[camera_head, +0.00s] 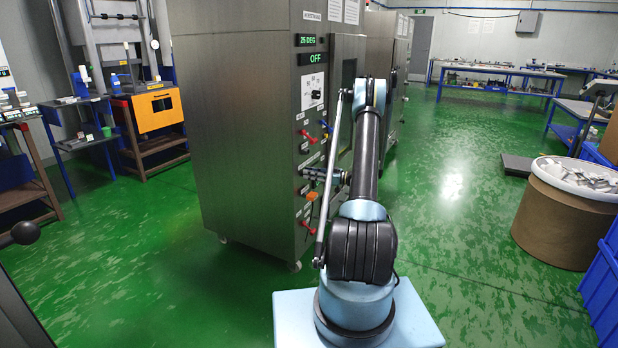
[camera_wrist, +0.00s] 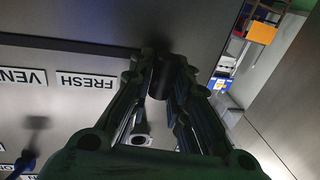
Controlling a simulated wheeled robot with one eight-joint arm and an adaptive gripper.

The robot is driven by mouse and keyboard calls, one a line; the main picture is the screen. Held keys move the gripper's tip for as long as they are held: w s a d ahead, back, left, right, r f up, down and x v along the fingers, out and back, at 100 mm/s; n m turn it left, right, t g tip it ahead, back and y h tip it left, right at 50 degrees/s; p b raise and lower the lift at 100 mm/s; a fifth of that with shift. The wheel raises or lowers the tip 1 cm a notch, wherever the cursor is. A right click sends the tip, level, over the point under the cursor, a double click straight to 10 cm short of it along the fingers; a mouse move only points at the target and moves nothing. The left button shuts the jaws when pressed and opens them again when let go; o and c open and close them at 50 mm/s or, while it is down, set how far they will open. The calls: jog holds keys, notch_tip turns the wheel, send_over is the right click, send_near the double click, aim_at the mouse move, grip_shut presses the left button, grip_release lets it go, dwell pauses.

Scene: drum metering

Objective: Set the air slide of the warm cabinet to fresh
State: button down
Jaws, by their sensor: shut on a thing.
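The warm cabinet (camera_head: 245,130) is a tall grey metal box with a "25 DEG" display and an "OFF" display on its control face. My gripper (camera_head: 314,174) is at that face, about halfway down. In the wrist view my gripper (camera_wrist: 163,78) has its two fingers closed around a dark round knob (camera_wrist: 161,77), which appears to be the air slide's handle. The FRESH label (camera_wrist: 86,81) shows upside down just left of the knob. The VENT label (camera_wrist: 23,77) is farther left, cut by the picture edge. The slide's track is hidden.
Red levers (camera_head: 308,136) and an orange knob (camera_head: 312,196) sit on the same face, above and below my gripper. A blue lever (camera_wrist: 25,162) shows at the wrist view's lower left. A drum (camera_head: 565,215) stands at the right. The green floor between is clear.

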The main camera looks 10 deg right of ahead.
jog(key=w+d, duration=0.4)
jog(key=w, duration=0.2)
jog(key=shift+d, duration=0.2)
jog(key=c, duration=1.5)
grip_release()
jog(key=shift+d, duration=0.1)
jog(key=v, duration=1.1)
jog(key=shift+s+d, duration=0.1)
jog(key=shift+d, duration=0.25)
